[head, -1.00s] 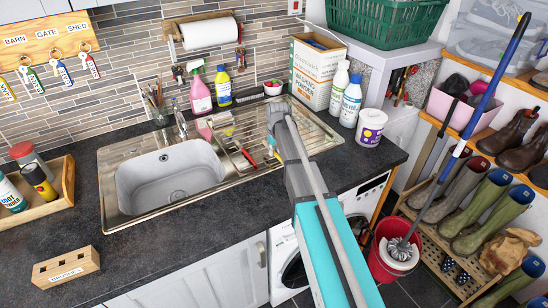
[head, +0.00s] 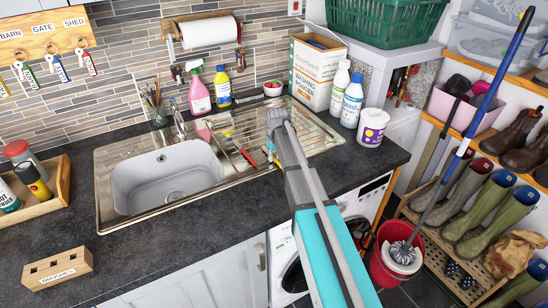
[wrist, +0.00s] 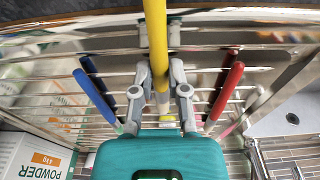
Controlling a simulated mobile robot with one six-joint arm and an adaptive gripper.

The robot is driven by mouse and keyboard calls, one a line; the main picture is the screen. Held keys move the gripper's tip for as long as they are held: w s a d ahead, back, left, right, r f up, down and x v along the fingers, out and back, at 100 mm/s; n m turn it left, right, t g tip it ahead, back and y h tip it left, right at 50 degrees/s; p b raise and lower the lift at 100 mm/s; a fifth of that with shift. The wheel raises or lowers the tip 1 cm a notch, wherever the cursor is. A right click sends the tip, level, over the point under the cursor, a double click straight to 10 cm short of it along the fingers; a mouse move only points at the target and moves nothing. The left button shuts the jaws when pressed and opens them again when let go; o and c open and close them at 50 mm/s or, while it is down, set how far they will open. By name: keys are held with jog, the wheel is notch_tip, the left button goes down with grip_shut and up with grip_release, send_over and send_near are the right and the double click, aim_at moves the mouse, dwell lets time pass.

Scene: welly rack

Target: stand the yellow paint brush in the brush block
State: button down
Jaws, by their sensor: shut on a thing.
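The yellow paint brush (wrist: 154,30) shows in the wrist view as a long yellow handle running from the top edge down between my fingers. My gripper (wrist: 160,82) is shut on that handle over the steel drainer (wrist: 210,75). A blue-handled brush (wrist: 97,85) lies left of it and a red-handled one (wrist: 228,88) lies right, both apart from my fingers. In the head view my arm hides my fingertips and most of the held brush. The brush block (head: 58,268), a wooden block with holes and a label, stands on the worktop at lower left.
The sink basin (head: 168,180) lies between the drainer and the block. A wooden tray with bottles (head: 55,195) stands at far left. A pink spray bottle (head: 198,92), a jar of brushes (head: 157,108) and a washing powder box (head: 316,75) stand behind. Worktop around the block is clear.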

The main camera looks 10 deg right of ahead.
aim_at(276, 161)
jog(key=shift+f, duration=0.3)
jog(key=c, duration=0.6)
grip_release()
jog(key=shift+r, duration=0.1)
jog(key=shift+c, duration=0.2)
notch_tip(276, 161, up, 3)
jog(key=shift+s+f+p, duration=0.15)
jog(key=shift+f+p, duration=0.05)
jog(key=shift+p, duration=1)
jog(key=r+p, duration=0.2)
jog(key=shift+s+r+p, duration=0.4)
notch_tip(276, 161, up, 8)
jog(key=s+p, duration=0.1)
jog(key=p, duration=0.7)
jog(key=shift+r, duration=0.15)
jog(key=shift+d, duration=0.1)
